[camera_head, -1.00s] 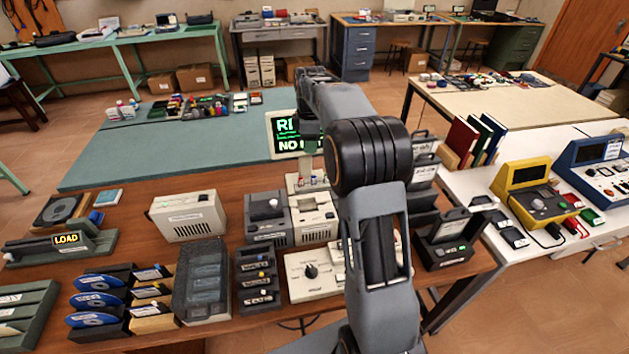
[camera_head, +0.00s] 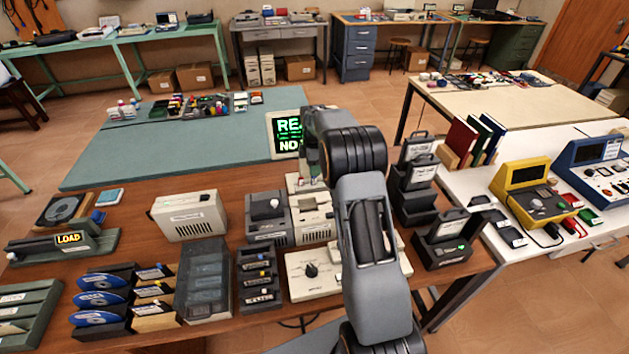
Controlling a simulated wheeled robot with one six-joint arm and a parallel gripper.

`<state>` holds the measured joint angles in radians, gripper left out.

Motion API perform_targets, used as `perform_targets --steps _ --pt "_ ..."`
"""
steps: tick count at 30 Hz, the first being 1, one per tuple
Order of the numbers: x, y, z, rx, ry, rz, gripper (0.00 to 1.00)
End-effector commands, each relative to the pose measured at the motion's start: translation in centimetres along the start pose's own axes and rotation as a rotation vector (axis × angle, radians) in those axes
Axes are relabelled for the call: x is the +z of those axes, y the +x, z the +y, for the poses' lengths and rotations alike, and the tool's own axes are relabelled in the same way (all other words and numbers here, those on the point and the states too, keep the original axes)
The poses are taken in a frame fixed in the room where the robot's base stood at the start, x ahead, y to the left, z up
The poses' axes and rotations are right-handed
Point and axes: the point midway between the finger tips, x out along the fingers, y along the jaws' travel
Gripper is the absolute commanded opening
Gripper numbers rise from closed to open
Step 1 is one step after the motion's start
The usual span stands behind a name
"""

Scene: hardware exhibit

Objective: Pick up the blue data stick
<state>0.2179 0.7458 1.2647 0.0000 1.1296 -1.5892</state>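I cannot pick out the blue data stick with certainty. A beige stand (camera_head: 293,183) in front of the monitor is partly hidden by my arm. Small upright pieces show at the stand, too small to tell apart now. A small blue piece (camera_head: 97,216) lies by the black disc unit at the left, but I cannot tell what it is. My arm rises from the bottom, right of centre, and its far end is over the area of the stand. My gripper is hidden behind the arm, so its fingers and anything in them do not show.
The monitor (camera_head: 286,134) with green text stands behind the stand. Beige and grey units, a three-slot rack (camera_head: 258,277) and a clear-lidded box (camera_head: 203,280) crowd the brown table's front. Black holders (camera_head: 415,178) stand right of my arm. The teal mat (camera_head: 180,150) is mostly clear.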

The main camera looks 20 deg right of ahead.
Motion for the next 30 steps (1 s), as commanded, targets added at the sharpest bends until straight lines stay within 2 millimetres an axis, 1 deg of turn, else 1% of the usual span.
perform_targets --steps 7,10,14,21,30 --pt "-0.4 3.2 -0.3 -0.005 -0.001 0.000 0.39" --pt "-0.4 4.2 -0.3 -0.004 0.000 0.000 0.39" --pt "-0.4 4.8 -0.3 -0.002 0.000 0.000 0.39" --pt "-0.3 4.9 -0.3 -0.001 0.000 0.000 0.38" --pt "-0.3 4.9 -0.3 -0.001 0.001 0.000 0.10"
